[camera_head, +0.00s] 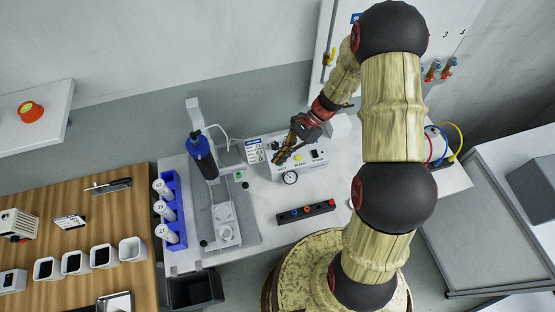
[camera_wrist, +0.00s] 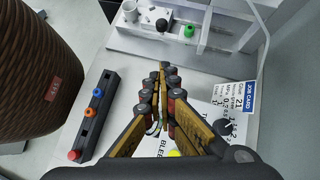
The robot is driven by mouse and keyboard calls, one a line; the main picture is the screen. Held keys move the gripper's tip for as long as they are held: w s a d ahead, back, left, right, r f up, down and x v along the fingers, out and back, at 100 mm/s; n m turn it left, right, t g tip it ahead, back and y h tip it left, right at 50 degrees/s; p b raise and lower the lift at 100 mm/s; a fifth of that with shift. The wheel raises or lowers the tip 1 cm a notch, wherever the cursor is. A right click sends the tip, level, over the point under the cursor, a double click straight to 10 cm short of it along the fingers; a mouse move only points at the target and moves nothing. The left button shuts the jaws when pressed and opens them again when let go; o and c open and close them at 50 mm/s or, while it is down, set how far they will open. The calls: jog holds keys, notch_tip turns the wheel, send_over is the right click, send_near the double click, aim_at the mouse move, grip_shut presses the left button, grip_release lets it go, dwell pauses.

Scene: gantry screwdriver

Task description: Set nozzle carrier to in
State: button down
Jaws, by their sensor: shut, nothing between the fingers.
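The gantry screwdriver (camera_head: 202,160) stands on the white bench, a blue-bodied tool on a white post over a grey base. A pale sliding part with a round white cup (camera_head: 225,213), which looks like the nozzle carrier, lies on the base; the cup also shows in the wrist view (camera_wrist: 130,10). I cannot tell its in or out position. A green knob (camera_wrist: 190,30) and a black knob (camera_wrist: 161,25) are beside it. My gripper (camera_head: 278,158) is shut and empty above the control box (camera_head: 312,168), right of the gantry. Its fingers (camera_wrist: 163,68) hide part of the box.
A black strip with coloured knobs (camera_head: 305,213) lies in front of the control box. A job card (camera_head: 254,150) stands beside the box, near a white hose. A blue rack of white bottles (camera_head: 170,210) is left of the gantry. Bare bench lies between strip and gantry.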

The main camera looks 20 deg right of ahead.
aim_at(243, 176)
jog(key=s+a+f+b, duration=0.1)
jog(key=s+a+f, duration=0.1)
jog(key=a+f, duration=0.3)
jog(key=shift+s+a, duration=0.3)
jog(key=shift+a, duration=1.7)
jog(key=shift+f, duration=0.1)
jog(key=a, duration=0.9)
jog(key=shift+w+a+b, duration=0.2)
jog(key=shift+a+b, duration=0.1)
jog(key=shift+a, duration=0.05)
jog(key=d, duration=0.1)
jog(key=w+d, duration=0.1)
jog(key=d, duration=0.2)
jog(key=shift+w+d+r+p, duration=0.35)
jog(key=shift+d+r, duration=0.05)
jog(key=p+v, duration=0.1)
jog(key=v, duration=0.7)
jog(key=shift+d+r, duration=0.25)
jog(key=shift+d, duration=0.05)
